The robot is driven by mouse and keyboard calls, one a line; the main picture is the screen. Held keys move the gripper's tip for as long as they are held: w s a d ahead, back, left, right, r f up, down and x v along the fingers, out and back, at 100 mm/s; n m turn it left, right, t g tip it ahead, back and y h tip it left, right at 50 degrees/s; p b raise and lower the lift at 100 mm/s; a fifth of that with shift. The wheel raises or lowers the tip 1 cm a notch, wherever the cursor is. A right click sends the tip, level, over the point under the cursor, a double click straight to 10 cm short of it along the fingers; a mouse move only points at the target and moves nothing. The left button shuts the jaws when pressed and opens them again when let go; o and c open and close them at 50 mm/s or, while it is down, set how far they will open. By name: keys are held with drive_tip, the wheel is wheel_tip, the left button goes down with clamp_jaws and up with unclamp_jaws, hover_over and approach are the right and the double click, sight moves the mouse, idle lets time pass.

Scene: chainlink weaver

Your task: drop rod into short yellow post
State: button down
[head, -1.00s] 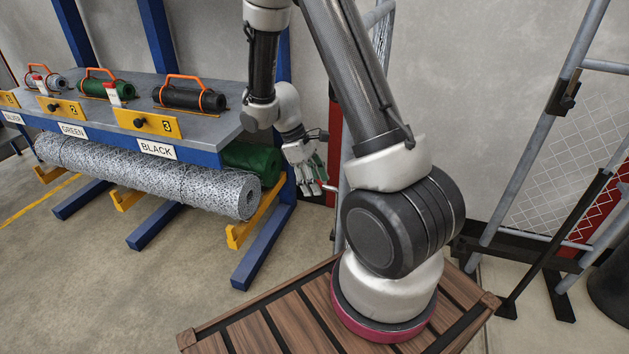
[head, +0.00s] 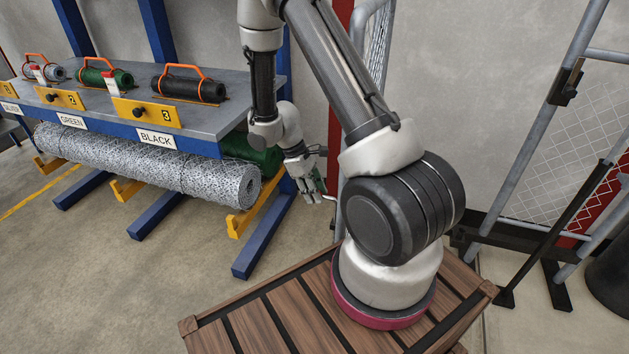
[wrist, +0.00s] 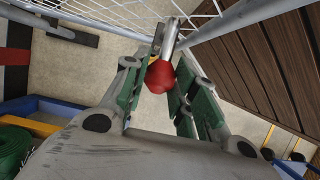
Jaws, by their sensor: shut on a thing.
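My gripper (head: 312,190) hangs to the left of my arm's base, near the end of the roll rack. In the wrist view, my gripper (wrist: 155,88) is shut on a rod with a red knob (wrist: 160,77). The rod's bare metal shaft (wrist: 170,38) points away from the green finger pads. In the head view only a short bit of the rod (head: 329,198) shows beside the fingers. A small yellowish piece (wrist: 157,38) shows beside the shaft; I cannot tell whether it is the short yellow post. I cannot tell whether the rod touches it.
A rack (head: 215,118) with labelled mesh rolls stands left. A large wire roll (head: 150,165) lies beneath its top. A grey tube frame with mesh (wrist: 115,12) is close to the rod. Another gate frame (head: 540,130) stands right. Open floor lies in front of the rack.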

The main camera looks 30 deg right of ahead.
drive_tip(key=shift+f, duration=0.2)
drive_tip(key=c, duration=1.1)
unclamp_jaws()
drive_tip(key=shift+w+r, duration=0.1)
drive_tip(key=v, duration=1.1)
drive_tip(key=shift+a+r, duration=0.15)
drive_tip(key=shift+r, duration=0.25)
